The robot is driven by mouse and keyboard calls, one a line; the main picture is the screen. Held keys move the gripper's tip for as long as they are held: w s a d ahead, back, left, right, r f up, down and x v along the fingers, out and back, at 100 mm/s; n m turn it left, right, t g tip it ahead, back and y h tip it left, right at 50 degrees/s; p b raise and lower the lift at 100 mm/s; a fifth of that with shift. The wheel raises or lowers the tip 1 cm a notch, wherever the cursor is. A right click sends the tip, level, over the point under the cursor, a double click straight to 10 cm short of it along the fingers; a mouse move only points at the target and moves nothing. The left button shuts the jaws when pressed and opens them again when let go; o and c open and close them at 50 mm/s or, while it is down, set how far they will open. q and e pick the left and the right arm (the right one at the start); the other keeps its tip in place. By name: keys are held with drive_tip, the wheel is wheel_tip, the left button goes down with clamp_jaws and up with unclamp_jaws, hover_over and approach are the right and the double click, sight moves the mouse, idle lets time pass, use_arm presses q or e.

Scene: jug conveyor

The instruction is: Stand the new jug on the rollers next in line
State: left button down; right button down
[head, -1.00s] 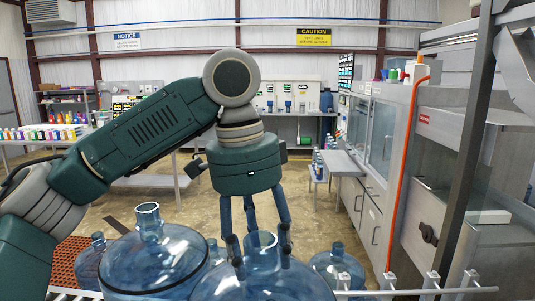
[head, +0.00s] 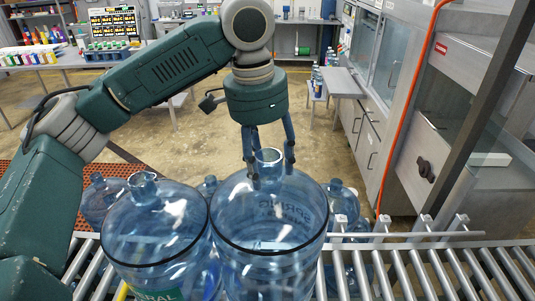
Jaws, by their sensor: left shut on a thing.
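My left gripper (head: 268,172) reaches down from above and is shut on the neck of a clear blue jug (head: 268,222). This jug is upright, with faint lettering on its side. Its base is cut off by the bottom edge, so I cannot tell whether it touches the rollers (head: 440,270). Another blue jug (head: 155,235) with a green label stands upright close beside it on the left. I cannot tell whether the two touch. My right gripper is not in view.
More blue jugs stand behind, partly hidden, one at the left (head: 100,200) and one at the right (head: 340,200). A metal rail (head: 400,236) with posts runs behind the rollers at the right. Bare rollers lie to the right of the held jug.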

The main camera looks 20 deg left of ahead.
sight(267, 189)
use_arm(q)
drive_tip(key=shift+s+f, duration=0.1)
drive_tip(key=shift+f, duration=3.15)
drive_tip(key=c, duration=0.7)
unclamp_jaws()
drive_tip(key=shift+f, duration=0.15)
